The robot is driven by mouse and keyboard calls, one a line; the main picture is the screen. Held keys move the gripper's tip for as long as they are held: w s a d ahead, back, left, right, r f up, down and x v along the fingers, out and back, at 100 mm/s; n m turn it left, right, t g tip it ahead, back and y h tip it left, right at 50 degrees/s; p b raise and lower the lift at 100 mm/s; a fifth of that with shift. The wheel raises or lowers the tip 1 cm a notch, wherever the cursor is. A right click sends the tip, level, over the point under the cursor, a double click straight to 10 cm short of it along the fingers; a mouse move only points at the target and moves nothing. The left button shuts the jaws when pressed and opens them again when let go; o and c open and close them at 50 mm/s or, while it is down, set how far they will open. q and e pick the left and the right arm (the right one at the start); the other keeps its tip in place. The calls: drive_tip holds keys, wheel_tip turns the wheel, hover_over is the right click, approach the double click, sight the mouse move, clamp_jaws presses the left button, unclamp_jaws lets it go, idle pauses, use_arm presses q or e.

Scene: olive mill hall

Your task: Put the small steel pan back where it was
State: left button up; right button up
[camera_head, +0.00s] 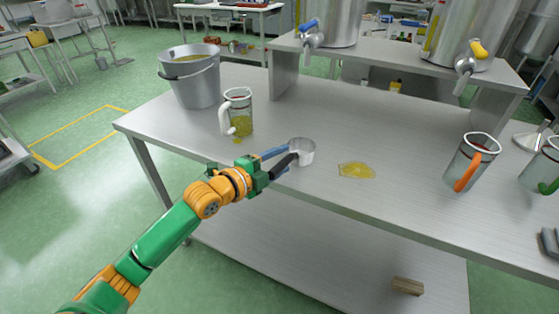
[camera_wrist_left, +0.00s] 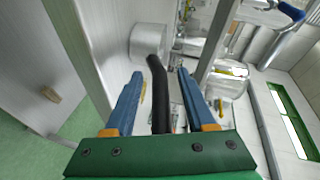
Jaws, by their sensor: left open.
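The small steel pan (camera_head: 302,151) is at the front edge of the steel table (camera_head: 400,135), upright as far as I can tell. It also shows in the left wrist view (camera_wrist_left: 149,40), its black handle (camera_wrist_left: 160,95) reaching back toward me. My left gripper (camera_head: 283,161) is open, with its blue fingers on either side of the handle. In the left wrist view the gripper (camera_wrist_left: 160,74) shows a gap between each finger and the handle. My right gripper is in neither view.
A yellow puddle (camera_head: 356,171) lies right of the pan. A jug with yellow liquid (camera_head: 240,115) and a grey bucket (camera_head: 195,88) stand to the left. An orange-handled jug (camera_head: 466,165) stands to the right. Steel tanks with taps (camera_head: 466,66) stand on a raised shelf behind.

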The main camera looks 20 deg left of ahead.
use_arm(q)
drive_tip(key=shift+r, duration=0.15)
drive_tip(key=v, duration=1.2)
drive_tip(key=a+f+n+y, duration=0.5)
drive_tip(key=a+f+n, duration=0.1)
drive_tip(key=a+f, duration=0.35)
drive_tip(key=s+a+f+n+g+y, duration=0.1)
drive_tip(key=s+a+f+n+g, duration=0.2)
drive_tip(key=f, duration=0.7)
drive_tip(key=s+a+f+n+g+y, duration=0.1)
drive_tip(key=s+f+n+g, duration=0.3)
drive_tip(key=f, duration=0.7)
drive_tip(key=s+d+f+n+g, duration=0.2)
drive_tip(key=s+d+f, duration=0.2)
drive_tip(key=s+f, duration=0.3)
drive_tip(key=s+d+f+n+g, duration=0.1)
drive_tip(key=s+d+f+g, duration=0.1)
drive_tip(key=s+d+f, duration=0.45)
drive_tip(key=s+d+f+g+h, duration=0.2)
drive_tip(key=s+d+f, duration=0.4)
drive_tip(key=s, duration=0.5)
drive_tip(key=shift+d+n+g, duration=0.3)
drive_tip(key=shift+d+g, duration=0.1)
drive_tip(key=shift+d, duration=0.75)
